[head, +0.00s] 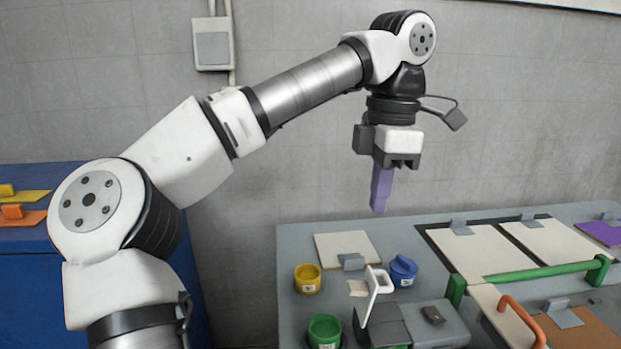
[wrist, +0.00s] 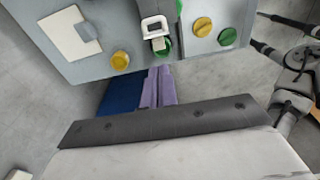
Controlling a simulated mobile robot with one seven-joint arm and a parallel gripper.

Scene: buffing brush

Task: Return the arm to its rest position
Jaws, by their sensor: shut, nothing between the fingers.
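My gripper (head: 380,207) hangs at the end of my raised arm in the head view, its purple fingers pointing down. The fingers are together with nothing between them. They are in the air in front of the grey wall, above the back left part of the grey workbench (head: 450,310), touching nothing. In the wrist view the purple fingers (wrist: 157,72) lie side by side below the edge of the workbench (wrist: 100,70).
A yellow cup (head: 307,278), a blue cup (head: 403,270), a green cup (head: 325,331) and a white upright frame (head: 378,284) stand on the bench. A green bar (head: 530,273) crosses its right part. A blue cabinet (head: 25,285) stands left. Space around the gripper is free.

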